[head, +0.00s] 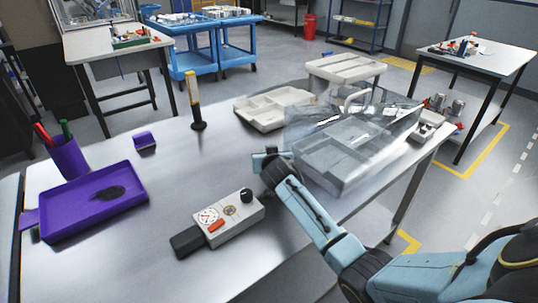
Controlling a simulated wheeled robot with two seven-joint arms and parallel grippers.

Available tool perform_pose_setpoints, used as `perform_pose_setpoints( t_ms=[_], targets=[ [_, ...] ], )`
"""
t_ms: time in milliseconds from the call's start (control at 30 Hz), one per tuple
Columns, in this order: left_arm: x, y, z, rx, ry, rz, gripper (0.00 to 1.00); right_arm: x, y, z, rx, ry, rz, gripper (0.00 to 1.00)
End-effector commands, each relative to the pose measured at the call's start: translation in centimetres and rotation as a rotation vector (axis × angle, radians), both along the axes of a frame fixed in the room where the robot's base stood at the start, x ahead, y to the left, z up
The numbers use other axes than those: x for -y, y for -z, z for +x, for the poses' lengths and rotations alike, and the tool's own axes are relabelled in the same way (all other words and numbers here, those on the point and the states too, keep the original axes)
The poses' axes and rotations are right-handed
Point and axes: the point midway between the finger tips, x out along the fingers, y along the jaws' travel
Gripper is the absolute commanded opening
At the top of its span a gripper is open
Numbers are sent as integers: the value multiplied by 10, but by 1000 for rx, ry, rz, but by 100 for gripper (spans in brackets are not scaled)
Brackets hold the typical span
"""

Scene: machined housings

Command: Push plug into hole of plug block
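A light grey block (232,218) lies on the metal table, with a white round face, a small orange-brown round spot and a red-orange piece on top. A black round knob-like part (246,196), possibly the plug, stands at its far right end. Whether it sits in a hole cannot be told. A dark flat piece (187,241) adjoins the block's near left end. My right gripper (265,160) is above the table, beyond the block and beside the clear case; its fingers are too small to read. My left gripper is out of view.
A clear case (345,150) with a raised transparent lid stands right of my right gripper. A purple tray (95,202), purple pen cup (66,158), yellow-black post (196,102) and pale divided tray (272,108) share the table. The near table surface is clear.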

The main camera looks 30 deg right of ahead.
Motion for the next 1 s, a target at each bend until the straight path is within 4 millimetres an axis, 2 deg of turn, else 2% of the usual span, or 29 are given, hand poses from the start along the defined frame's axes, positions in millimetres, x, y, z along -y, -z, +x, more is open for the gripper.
perform_pose_setpoints(
  t_ms=[500, 533, 700, 1000],
  targets=[
    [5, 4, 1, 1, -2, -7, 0, 0, 6, 0, 1, 0, 0, 0],
    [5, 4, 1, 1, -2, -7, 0, 0, 5, 0, 1, 0, 0, 22],
    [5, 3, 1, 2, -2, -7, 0, 0, 5, 0, 0, 0, 0, 44],
    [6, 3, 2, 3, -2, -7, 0, 0, 6, 0, -1, 0, 0, 44]
  ],
)
